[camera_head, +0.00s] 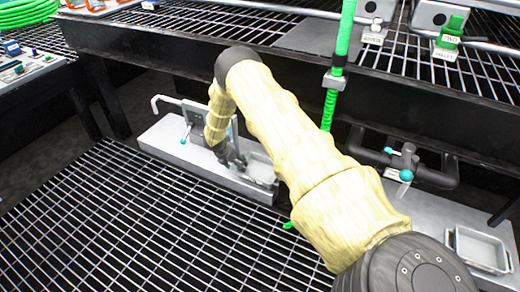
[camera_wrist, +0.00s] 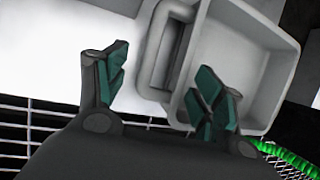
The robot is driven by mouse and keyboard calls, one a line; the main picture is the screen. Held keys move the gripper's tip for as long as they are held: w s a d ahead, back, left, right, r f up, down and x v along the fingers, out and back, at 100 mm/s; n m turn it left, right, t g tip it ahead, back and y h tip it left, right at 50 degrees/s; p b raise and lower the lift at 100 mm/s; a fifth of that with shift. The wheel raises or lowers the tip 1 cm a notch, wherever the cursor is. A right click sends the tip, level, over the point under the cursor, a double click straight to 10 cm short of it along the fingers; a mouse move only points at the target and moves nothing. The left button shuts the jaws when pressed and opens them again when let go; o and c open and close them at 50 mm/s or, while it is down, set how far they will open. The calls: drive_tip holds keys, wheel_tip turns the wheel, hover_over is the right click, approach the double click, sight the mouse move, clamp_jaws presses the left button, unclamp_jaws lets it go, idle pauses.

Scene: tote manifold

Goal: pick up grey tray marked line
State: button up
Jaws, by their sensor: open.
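A grey tray (camera_head: 262,174) sits at the right end of a pale ledge, beyond the black grating. In the wrist view the tray (camera_wrist: 284,82) is an open box with a loop-like handle (camera_wrist: 146,70) on its left side. My gripper (camera_wrist: 165,62) is open, its green-padded fingers on either side of the handle region; the right finger overlaps the tray's opening. I cannot tell whether the fingers touch it. In the head view my gripper (camera_head: 236,158) is just left of the tray, partly hidden by my arm. No marking is readable on the tray.
A second grey tray (camera_head: 482,250) stands on a ledge at the right. A pipe fitting with a teal-tipped handle (camera_head: 186,134) stands close left of my gripper. A green vertical hose (camera_head: 338,75) hangs behind my arm. The front grating (camera_head: 120,225) is clear.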

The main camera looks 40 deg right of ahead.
drive_tip(key=c, duration=1.4)
drive_tip(key=shift+r, duration=0.1)
